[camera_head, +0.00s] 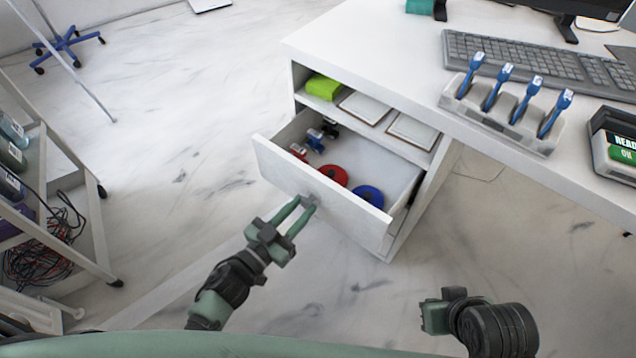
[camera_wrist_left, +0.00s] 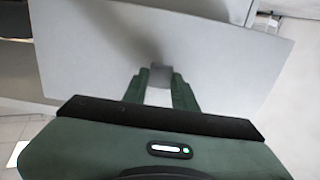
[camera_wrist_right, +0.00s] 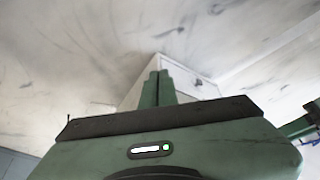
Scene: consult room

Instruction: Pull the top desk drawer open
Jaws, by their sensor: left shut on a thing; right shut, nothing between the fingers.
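The top desk drawer (camera_head: 300,185) stands pulled out from the white desk (camera_head: 375,45). Red and blue discs and small blue and red items lie inside it. My left gripper (camera_head: 304,203) is at the middle of the drawer front, shut on the small grey handle. In the left wrist view the fingers (camera_wrist_left: 160,84) close around the handle (camera_wrist_left: 161,74) on the drawer front (camera_wrist_left: 110,50). My right gripper (camera_head: 440,312) is low in the head view, apart from the drawer. In the right wrist view its fingers (camera_wrist_right: 158,88) are together and empty.
An open shelf above the drawer holds a green item (camera_head: 323,87) and white trays (camera_head: 364,107). The desktop carries a keyboard (camera_head: 545,65) and a rack with blue-handled tools (camera_head: 505,115). A cart (camera_head: 75,195) with cables stands at the left. The floor between cart and drawer is clear.

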